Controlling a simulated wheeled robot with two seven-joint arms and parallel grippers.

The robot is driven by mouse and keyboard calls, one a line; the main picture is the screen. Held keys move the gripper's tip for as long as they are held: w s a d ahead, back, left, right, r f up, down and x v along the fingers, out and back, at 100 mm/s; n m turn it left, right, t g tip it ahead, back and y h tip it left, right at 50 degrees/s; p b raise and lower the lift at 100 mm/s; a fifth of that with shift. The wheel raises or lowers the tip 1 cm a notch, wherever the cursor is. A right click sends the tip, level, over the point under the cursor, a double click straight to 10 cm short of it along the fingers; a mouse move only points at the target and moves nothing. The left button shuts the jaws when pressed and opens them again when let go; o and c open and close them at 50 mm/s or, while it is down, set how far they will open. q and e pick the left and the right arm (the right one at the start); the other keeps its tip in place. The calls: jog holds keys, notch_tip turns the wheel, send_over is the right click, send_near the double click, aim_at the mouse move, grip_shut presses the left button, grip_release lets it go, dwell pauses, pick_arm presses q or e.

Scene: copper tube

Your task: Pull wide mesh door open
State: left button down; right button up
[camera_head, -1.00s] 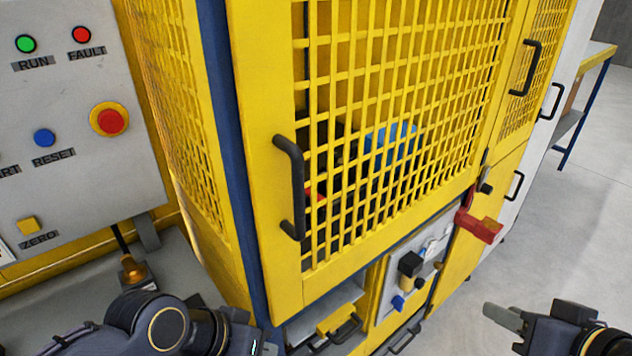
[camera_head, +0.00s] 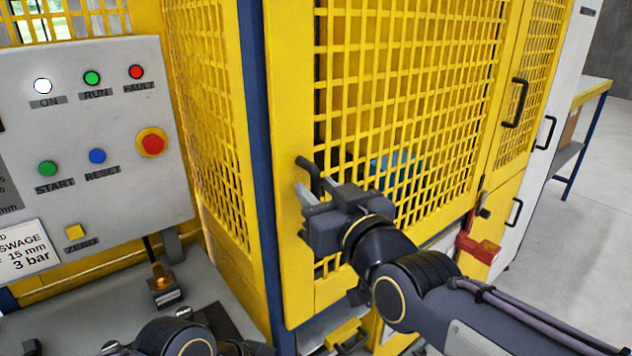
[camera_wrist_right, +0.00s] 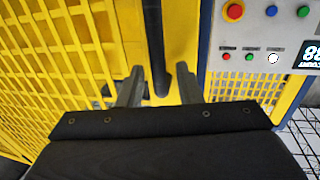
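The wide yellow mesh door (camera_head: 292,95) fills the middle of the head view and looks shut in its frame. Its black bar handle (camera_head: 310,172) is on the door's left edge, with the lower part hidden behind my right gripper (camera_head: 308,192). In the right wrist view the two grey fingers (camera_wrist_right: 160,84) stand apart. The dark handle (camera_wrist_right: 156,45) shows between them, with visible gaps on both sides. Only part of my left arm shows at the bottom left of the head view; its gripper is out of frame.
A grey control panel (camera_head: 115,130) with coloured buttons stands left of the door. A narrower mesh door with a black handle (camera_head: 515,103) is to the right. A red latch-like part (camera_head: 478,248) sticks out below it. Open floor (camera_head: 590,200) lies at the right.

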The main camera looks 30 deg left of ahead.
jog(key=shift+x, duration=0.9)
jog(key=shift+d, duration=0.1)
grip_shut()
jog(key=shift+d, duration=0.1)
